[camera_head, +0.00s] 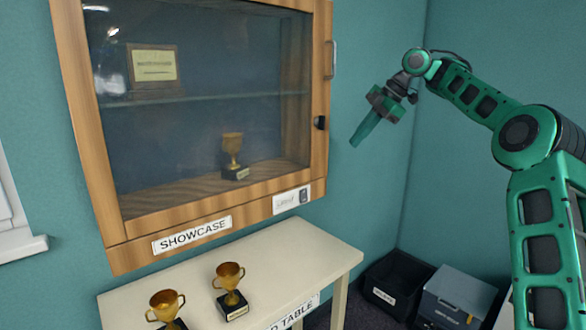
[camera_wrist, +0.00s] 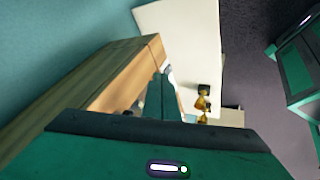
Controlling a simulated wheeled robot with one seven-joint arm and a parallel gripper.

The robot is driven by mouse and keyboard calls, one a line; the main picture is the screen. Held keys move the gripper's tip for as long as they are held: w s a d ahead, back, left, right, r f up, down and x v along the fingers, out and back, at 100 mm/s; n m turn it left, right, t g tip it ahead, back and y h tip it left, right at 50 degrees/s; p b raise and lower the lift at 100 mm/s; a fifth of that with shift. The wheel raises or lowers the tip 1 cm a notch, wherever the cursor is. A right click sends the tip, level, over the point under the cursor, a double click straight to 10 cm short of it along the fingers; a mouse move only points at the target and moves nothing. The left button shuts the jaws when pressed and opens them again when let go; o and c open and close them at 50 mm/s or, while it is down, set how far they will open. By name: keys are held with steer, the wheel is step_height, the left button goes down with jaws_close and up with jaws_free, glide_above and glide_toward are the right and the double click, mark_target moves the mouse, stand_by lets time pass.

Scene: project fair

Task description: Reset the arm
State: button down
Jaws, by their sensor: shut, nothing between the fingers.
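My green arm rises at the right of the head view and bends over to the left. My gripper (camera_head: 357,141) hangs from its end, pointing down and to the left. It is shut and empty, in the air to the right of the showcase (camera_head: 190,219). In the wrist view the closed green fingers (camera_wrist: 161,97) point toward the showcase's wooden side and the table. The showcase is a wooden wall cabinet with a glass front, a handle and a dark lock on its right edge. The glass front appears closed.
The cream table (camera_head: 290,262) stands below, bearing two gold trophies (camera_head: 230,285) (camera_head: 164,306). Inside the showcase are a trophy (camera_head: 232,150) and a plaque (camera_head: 154,65). A black bin (camera_head: 393,283) and a grey box (camera_head: 455,298) stand on the floor to the right.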

steer(key=s+a+f+m+g+h, duration=0.1)
steer(key=s+f+m+h, duration=0.15)
steer(key=s+m, duration=0.2)
steer(key=s+a+f+m+h, duration=0.1)
steer(key=s+f+m, duration=0.2)
steer(key=s, duration=0.3)
steer(key=s+d+f+m, duration=0.5)
steer(key=s+f+m, duration=0.1)
steer(key=s, duration=0.8)
steer(key=s+d+f+m+g+h, duration=0.1)
steer(key=s+d+f+m, duration=0.4)
steer(key=s, duration=1)
steer(key=s+d+f+m+g+h, duration=0.1)
steer(key=s+d+f+m, duration=0.4)
steer(key=s, duration=0.9)
step_height(320, 180, down, 4)
steer(key=m, duration=0.3)
steer(key=shift+s+d+r, duration=0.15)
steer(key=shift+s+r, duration=0.05)
steer(key=shift+r, duration=0.05)
